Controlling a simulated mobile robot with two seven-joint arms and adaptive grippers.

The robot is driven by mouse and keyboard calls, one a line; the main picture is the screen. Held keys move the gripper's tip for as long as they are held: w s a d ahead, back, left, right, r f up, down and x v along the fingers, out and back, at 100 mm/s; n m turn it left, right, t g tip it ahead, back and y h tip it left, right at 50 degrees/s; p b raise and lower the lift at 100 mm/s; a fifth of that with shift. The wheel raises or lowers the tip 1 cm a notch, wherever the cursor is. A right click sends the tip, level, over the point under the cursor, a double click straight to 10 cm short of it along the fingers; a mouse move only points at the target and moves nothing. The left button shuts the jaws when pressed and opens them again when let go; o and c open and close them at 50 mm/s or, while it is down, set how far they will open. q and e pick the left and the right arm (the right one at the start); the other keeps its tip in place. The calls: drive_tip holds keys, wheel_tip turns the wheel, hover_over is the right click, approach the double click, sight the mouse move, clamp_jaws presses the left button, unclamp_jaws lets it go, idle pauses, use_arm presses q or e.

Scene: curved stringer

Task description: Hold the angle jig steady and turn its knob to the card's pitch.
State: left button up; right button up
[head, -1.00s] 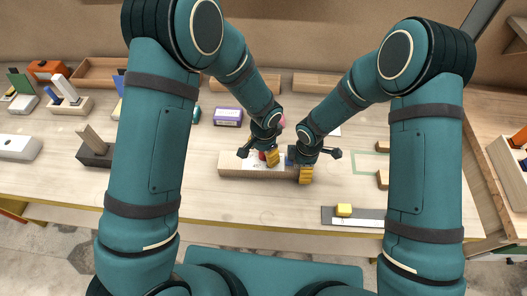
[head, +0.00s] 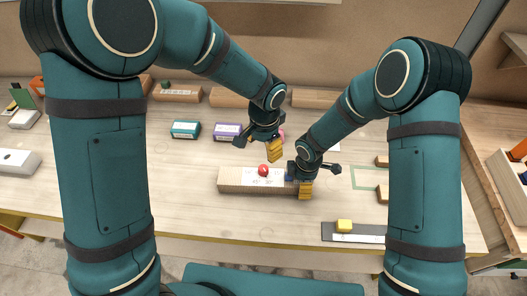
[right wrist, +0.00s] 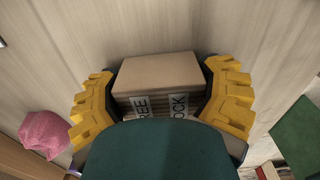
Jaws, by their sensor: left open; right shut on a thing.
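The angle jig (head: 230,181) is a long pale wooden block lying on the bench, with a white marked scale on its top. Its round red knob (head: 263,170) is in plain sight above the scale. My left gripper (head: 275,151) is open and empty, behind and a little right of the knob, clear of it. My right gripper (head: 305,189) is shut on the jig's right end. In the right wrist view, the jig's end (right wrist: 160,70) sits between the yellow fingers, with partly hidden lettering reading "REE" and "OCK". I cannot make out the card's pitch.
A teal box (head: 186,129) and a purple box (head: 227,131) stand behind the jig. A pink thing (right wrist: 44,134) lies near it. A yellow block (head: 344,225) sits on a grey strip at the front right.

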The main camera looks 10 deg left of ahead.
drive_tip(key=shift+s+f, duration=0.1)
drive_tip(key=o, duration=1.2)
drive_tip(key=shift+r, duration=0.2)
drive_tip(key=shift+r, duration=2.4)
wheel_tip(320, 180, up, 12)
